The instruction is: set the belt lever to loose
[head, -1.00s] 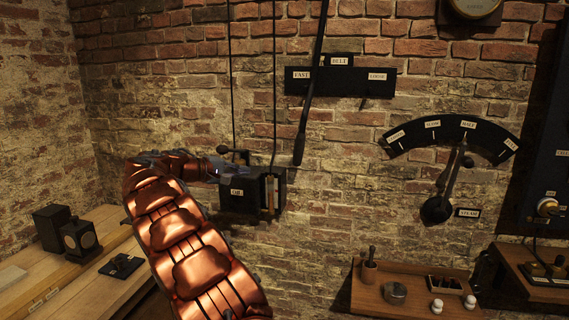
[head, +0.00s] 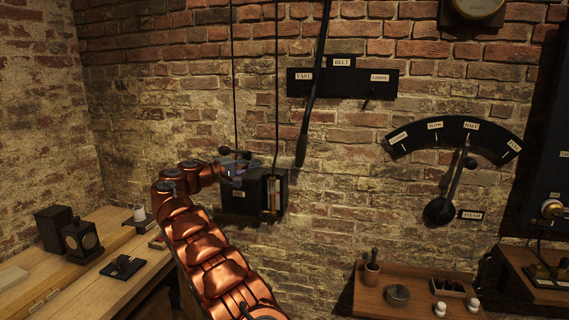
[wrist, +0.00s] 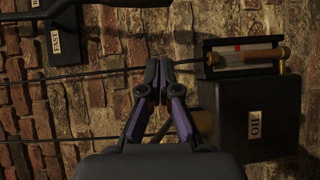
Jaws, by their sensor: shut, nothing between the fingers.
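The belt lever (head: 312,98) is a long dark rod hanging down the brick wall in the head view. It crosses the black belt plate (head: 342,84) between the FAST label (head: 304,77) and the LOOSE label (head: 380,78), nearer FAST. Its thick lower handle (head: 302,150) hangs free. My gripper (head: 236,170) is in front of the oil box (head: 240,198), left of and below the handle. In the wrist view my gripper (wrist: 158,70) is shut and empty, with the oil box (wrist: 250,118) to its right and the FAST label (wrist: 57,46) at upper left.
A steam lever (head: 452,192) on a curved scale (head: 455,134) is to the right. A shelf (head: 375,298) with small items is below it. A wooden bench (head: 50,285) with dark boxes is at left. Thin vertical rods run above the oil box. Bare wall lies right of the handle.

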